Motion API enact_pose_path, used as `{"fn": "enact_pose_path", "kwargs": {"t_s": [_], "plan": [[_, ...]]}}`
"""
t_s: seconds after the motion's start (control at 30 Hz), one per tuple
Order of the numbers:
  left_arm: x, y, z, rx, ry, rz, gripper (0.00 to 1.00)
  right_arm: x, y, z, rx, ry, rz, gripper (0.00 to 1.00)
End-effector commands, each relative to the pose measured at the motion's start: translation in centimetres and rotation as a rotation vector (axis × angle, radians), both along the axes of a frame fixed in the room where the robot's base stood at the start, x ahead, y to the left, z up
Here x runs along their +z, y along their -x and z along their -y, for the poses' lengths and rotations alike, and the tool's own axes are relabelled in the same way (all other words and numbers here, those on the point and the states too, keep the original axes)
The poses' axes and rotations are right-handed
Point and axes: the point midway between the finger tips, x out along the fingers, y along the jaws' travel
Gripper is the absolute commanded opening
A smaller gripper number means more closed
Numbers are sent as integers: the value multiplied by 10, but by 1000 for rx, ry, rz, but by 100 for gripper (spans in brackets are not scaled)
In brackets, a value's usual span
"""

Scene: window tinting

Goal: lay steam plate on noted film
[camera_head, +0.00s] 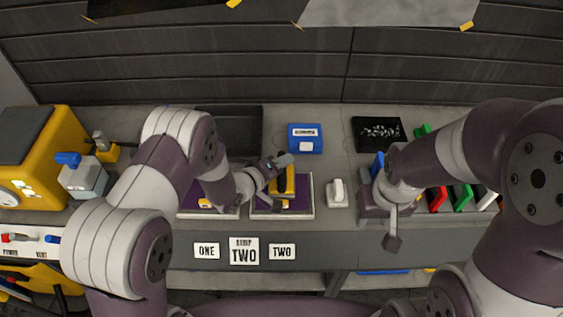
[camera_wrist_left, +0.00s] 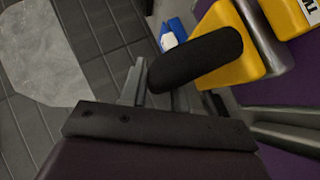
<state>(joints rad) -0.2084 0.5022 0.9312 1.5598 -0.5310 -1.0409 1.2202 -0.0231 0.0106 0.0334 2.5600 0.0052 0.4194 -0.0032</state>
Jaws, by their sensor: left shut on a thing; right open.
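The steam plate, a yellow block with a black handle (camera_wrist_left: 200,58), fills the upper middle of the left wrist view; in the head view its yellow body (camera_head: 288,182) is over the right purple film. My left gripper (camera_head: 280,161) is shut on its handle. I cannot tell whether the plate touches the film. Two purple films lie side by side on pale-edged pads: the left film (camera_head: 190,196) and the right film (camera_head: 260,203), partly hidden by my left arm. A centre card (camera_head: 244,251) reads "STRIP TWO". My right gripper (camera_head: 392,240) is open and empty near the bench's front edge.
Cards "ONE" (camera_head: 206,251) and "TWO" (camera_head: 282,252) are on the front face. Coloured items stand far right; a yellow machine (camera_head: 40,150) stands left.

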Motion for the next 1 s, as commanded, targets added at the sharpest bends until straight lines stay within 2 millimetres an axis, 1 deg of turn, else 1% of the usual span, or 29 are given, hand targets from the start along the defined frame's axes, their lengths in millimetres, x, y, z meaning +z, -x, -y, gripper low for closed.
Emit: {"fn": "enact_pose_path", "kwargs": {"t_s": [0.2, 0.67, 0.7, 0.73, 0.77, 1.0], "plan": [[2, -1, 0, 0, 1, 2, 0, 1, 0, 0, 0, 0, 0, 43], [-7, -1, 0, 0, 1, 2, 0, -7, 0, 0, 0, 0, 0, 43], [-6, -1, 0, 0, 1, 3, 44, -6, 0, 0, 0, 0, 0, 43], [-6, -1, 0, 1, 1, 3, 54, -6, 0, 0, 0, 0, 0, 43], [-6, -1, 0, 0, 1, 2, 61, -6, 0, 0, 0, 0, 0, 43], [-8, 0, 0, 0, -1, -1, 61, -6, 0, 0, 0, 0, 0, 43]]}}
